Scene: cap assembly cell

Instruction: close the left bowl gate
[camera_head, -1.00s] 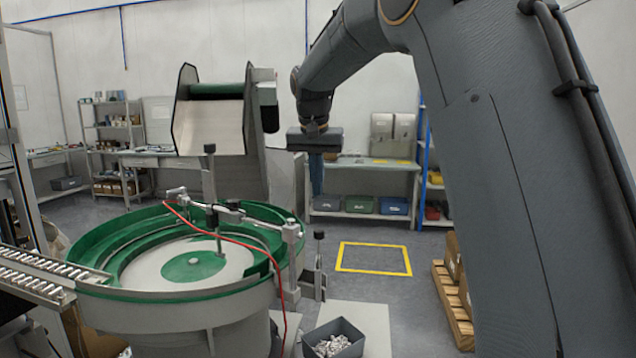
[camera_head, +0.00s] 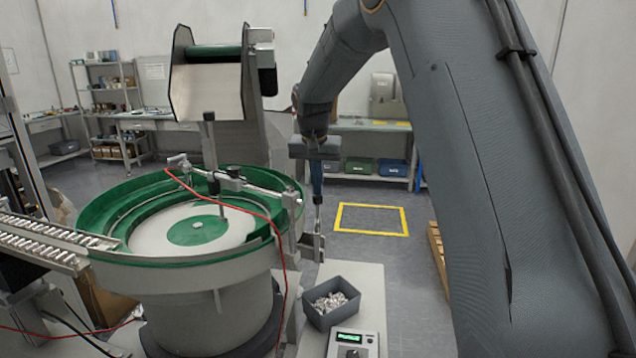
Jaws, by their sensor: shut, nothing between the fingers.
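The left bowl (camera_head: 185,279) is a round grey and green feeder bowl at the left. A small upright metal plate with a slim dark-topped handle, which looks like its gate (camera_head: 312,246), stands at the bowl's right rim. I cannot tell for sure whether it is open or closed. My gripper (camera_head: 317,194) points down with shut, empty fingers, right at the top of that handle. I cannot tell whether they touch. The gripper hides part of the handle's top.
A metal bar and a red hose (camera_head: 266,216) cross the bowl. A grey bin of metal parts (camera_head: 331,299) and a control box (camera_head: 353,342) sit right of the bowl. Floor near the yellow square (camera_head: 371,206) is clear.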

